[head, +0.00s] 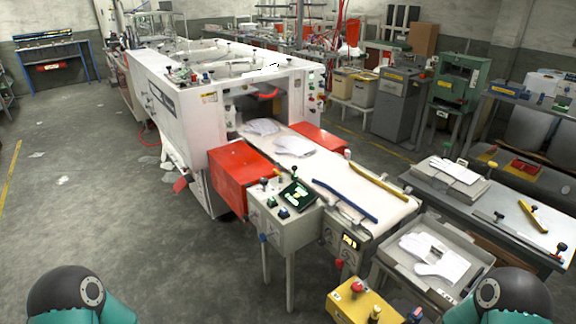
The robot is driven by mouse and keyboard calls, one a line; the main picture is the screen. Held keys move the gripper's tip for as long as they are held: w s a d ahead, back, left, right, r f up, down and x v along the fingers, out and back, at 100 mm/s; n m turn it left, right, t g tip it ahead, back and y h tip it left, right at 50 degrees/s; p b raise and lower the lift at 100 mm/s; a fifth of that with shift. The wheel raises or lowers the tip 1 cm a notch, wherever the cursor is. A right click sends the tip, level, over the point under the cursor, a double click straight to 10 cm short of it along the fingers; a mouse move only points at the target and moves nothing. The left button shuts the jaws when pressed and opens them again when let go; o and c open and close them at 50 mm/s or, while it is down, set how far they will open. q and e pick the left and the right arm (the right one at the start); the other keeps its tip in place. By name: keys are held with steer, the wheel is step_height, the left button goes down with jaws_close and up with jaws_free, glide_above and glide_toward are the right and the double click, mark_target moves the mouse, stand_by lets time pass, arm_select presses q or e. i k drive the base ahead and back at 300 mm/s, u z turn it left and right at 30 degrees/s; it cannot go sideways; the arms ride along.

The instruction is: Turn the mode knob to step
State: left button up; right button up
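A grey control box (303,235) stands on legs at the front of the white glove machine (195,115). Its sloped top carries a dark screen with green marks (297,194) and several small knobs or buttons. A dark knob with a blue-green tint (283,212) sits below the screen, at the box's front left. The labels are too small to read, so I cannot tell which one is the mode knob or where it points. Only teal and black parts of my arms show at the bottom left and bottom right corners. Both grippers are out of view.
A conveyor (330,172) with white gloves runs beside the box, between red guards (236,172). A yellow box with a red button (362,303) stands in front. A grey tray with gloves (405,280) is at right. Open floor (95,215) lies to the left.

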mark_target(264, 181)
steer(key=u, duration=0.05)
steer(key=i, duration=1.6)
steer(key=u, duration=0.95)
steer(key=i, duration=1.15)
steer(key=u, duration=0.05)
steer(key=k, duration=0.5)
